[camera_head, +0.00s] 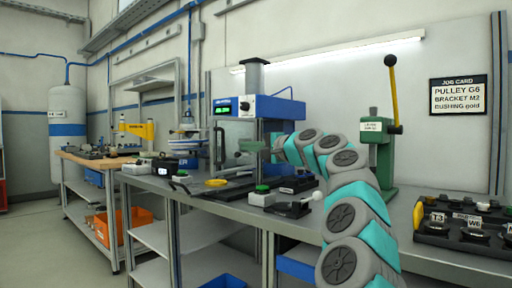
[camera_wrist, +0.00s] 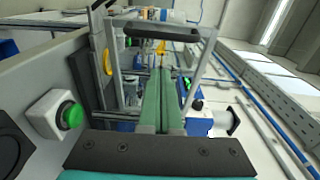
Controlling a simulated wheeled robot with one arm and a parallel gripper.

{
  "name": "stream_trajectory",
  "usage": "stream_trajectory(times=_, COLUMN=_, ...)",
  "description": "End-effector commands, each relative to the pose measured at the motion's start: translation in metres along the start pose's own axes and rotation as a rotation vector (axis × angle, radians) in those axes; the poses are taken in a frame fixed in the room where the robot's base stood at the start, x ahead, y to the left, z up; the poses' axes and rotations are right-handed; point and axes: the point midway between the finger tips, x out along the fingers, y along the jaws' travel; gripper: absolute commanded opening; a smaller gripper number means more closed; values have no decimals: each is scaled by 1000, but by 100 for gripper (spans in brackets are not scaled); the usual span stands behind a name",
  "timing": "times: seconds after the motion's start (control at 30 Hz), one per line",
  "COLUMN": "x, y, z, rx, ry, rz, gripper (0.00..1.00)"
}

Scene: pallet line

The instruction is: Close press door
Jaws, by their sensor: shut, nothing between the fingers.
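The press (camera_head: 262,108) has a blue head with a lit green display and stands on the bench. Its door (camera_wrist: 115,70) shows as a grey metal frame with a dark bar handle (camera_wrist: 162,31). In the head view the black handle (camera_head: 219,146) stands upright at the left side of the press. The door looks swung out from the press; its exact angle is hard to tell. My gripper (camera_wrist: 161,72) has its green fingers together and empty, pointing towards the door frame. In the head view my gripper (camera_head: 236,160) is beside the door, right of the handle; contact cannot be told.
A box with a green button (camera_head: 262,197) sits on the bench before the press; it also shows in the wrist view (camera_wrist: 60,116). A green lever press (camera_head: 378,150) stands to the right. A dark tray of parts (camera_head: 460,228) lies at the far right.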

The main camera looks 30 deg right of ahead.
Motion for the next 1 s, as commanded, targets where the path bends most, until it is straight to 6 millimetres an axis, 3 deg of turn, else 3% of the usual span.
stream_trajectory(times=0.4, x=28, y=0, z=26, rx=2, ry=0, rz=-1, gripper=0)
stream_trajectory(times=1.0, x=33, y=0, z=32, rx=1, ry=1, rz=0, gripper=0)
